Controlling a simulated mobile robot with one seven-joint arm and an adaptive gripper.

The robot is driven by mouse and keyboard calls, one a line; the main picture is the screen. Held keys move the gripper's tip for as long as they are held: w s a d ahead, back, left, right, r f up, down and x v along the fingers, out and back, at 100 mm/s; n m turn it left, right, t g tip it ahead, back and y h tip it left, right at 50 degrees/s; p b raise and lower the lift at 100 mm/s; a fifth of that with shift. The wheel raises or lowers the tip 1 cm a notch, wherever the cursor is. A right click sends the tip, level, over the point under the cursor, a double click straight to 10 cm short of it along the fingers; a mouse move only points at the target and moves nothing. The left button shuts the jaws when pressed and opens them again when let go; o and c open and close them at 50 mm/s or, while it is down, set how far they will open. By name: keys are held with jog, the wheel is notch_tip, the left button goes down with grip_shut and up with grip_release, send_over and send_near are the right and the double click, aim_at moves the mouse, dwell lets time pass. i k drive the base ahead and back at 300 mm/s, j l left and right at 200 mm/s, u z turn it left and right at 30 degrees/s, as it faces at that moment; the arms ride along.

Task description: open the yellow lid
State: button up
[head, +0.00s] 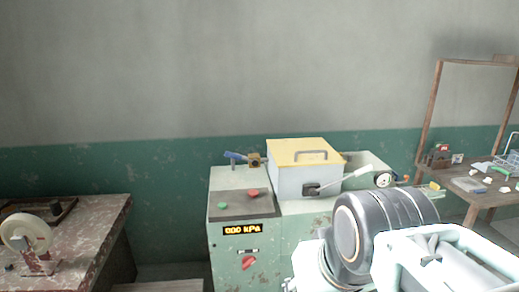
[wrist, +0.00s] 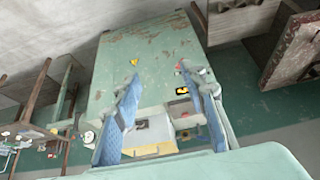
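The yellow lid (head: 290,146) lies flat and closed on a pale box (head: 290,182) on top of the green machine. A grey bar handle (head: 311,151) stands near the lid's front right. In the wrist view, which is turned over, the lid (wrist: 150,153) is a thin yellow strip low in the picture, below the white box front (wrist: 155,132). My gripper (wrist: 158,76) has its two blue-padded fingers wide apart with nothing held between them. It looks apart from the lid, though the exact distance is unclear. The fingertips cannot be made out in the head view.
The green machine (head: 228,240) has buttons, a red knob (head: 248,263) and a lit display (head: 249,230). A blue-handled valve (head: 236,156) stands left of the box; a white lever and gauge (head: 383,180) are right. Cluttered tables stand left (head: 95,225) and right (head: 478,196).

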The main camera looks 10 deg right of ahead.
aim_at(303, 145)
jog(key=i+l+u, duration=0.1)
jog(key=i+l, duration=0.35)
jog(key=l, duration=0.25)
jog(key=i+l+u, duration=0.25)
jog(key=i+l, duration=0.2)
jog(key=l, duration=0.3)
jog(key=i+l+u, duration=0.1)
jog(key=l, duration=0.3)
jog(key=i, duration=0.1)
